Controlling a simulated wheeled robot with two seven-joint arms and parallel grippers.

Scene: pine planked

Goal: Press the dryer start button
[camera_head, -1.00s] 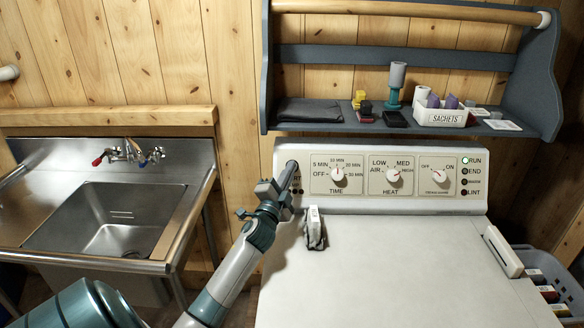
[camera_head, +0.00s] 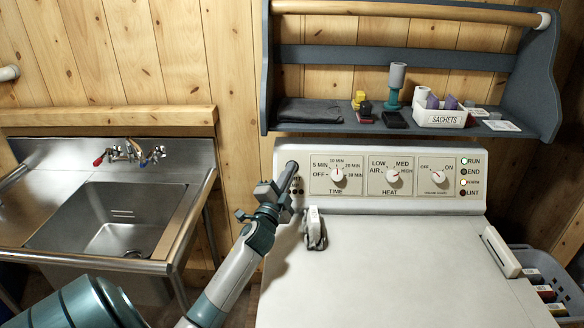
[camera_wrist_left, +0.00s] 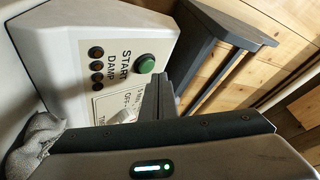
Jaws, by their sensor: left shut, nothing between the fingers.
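The green round start button (camera_wrist_left: 146,64) sits beside the START lettering on the white control panel of the dryer (camera_head: 380,270). My left gripper (camera_head: 292,166) is at the panel's left end and hides the button in the head view. In the left wrist view its closed fingers (camera_wrist_left: 159,88) are right at the button's lower edge, empty. I cannot tell whether the tips touch it. My right gripper is not in view.
A grey crumpled cloth with a white piece (camera_head: 315,230) lies on the dryer top near my left wrist. A blue shelf (camera_head: 350,128) with small items hangs above the panel. A steel sink (camera_head: 125,220) stands left. A grey basket (camera_head: 550,265) is at right.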

